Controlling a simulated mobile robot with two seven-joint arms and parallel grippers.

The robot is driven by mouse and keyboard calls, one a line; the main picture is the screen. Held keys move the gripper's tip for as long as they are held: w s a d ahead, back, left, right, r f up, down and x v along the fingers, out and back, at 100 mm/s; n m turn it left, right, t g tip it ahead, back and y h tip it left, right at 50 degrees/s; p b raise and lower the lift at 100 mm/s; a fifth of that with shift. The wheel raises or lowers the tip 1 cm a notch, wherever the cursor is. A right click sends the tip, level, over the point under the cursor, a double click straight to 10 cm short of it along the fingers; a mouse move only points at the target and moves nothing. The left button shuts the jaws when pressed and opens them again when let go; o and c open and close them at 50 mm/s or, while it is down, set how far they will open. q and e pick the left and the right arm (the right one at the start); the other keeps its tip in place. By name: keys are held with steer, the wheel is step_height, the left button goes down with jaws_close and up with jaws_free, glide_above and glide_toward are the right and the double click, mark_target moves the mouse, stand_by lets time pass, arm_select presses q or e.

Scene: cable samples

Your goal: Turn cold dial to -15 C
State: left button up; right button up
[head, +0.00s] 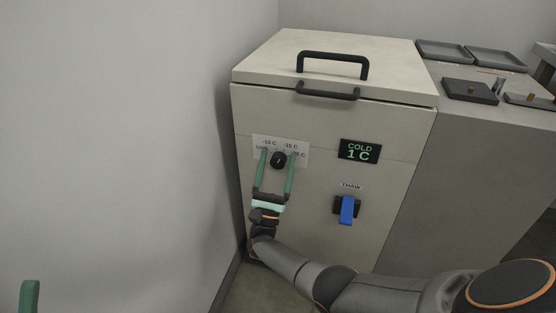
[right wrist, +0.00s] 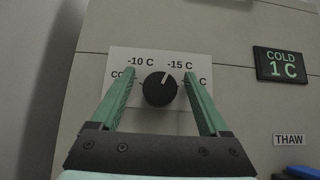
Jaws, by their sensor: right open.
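The cold dial (head: 278,160) is a round black knob on a white label plate (right wrist: 117,58) on the front of the pale chest. In the right wrist view the dial (right wrist: 159,92) has a white mark pointing up and slightly right, between the "-10 C" and "-15 C" labels. My right gripper (right wrist: 159,73) is open, its green fingers on either side of the dial with a gap to it. They partly cover the outer labels. The display (head: 359,151) reads "COLD 1 C". Only a green finger of my left gripper (head: 29,297) shows, at the lower left.
A blue thaw lever (head: 347,210) sits below the display, right of my right gripper. The chest lid (head: 400,62) is closed, with black handles. A grey counter (head: 470,150) with trays stands to the right. A wall is close on the left.

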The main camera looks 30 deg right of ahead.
arm_select(q)
step_height(320, 180, up, 12)
steer(key=a+p, duration=0.1)
steer(key=p, duration=0.9)
steer(key=shift+s+a+t, duration=0.15)
steer(key=shift+s+t, duration=0.1)
steer(key=shift+t, duration=0.05)
arm_select(e)
steer(key=s+a+r, duration=0.7)
steer(key=s+r, duration=0.4)
steer(key=s, duration=0.1)
steer(key=shift+a+r, duration=0.2)
steer(key=shift+r, duration=0.1)
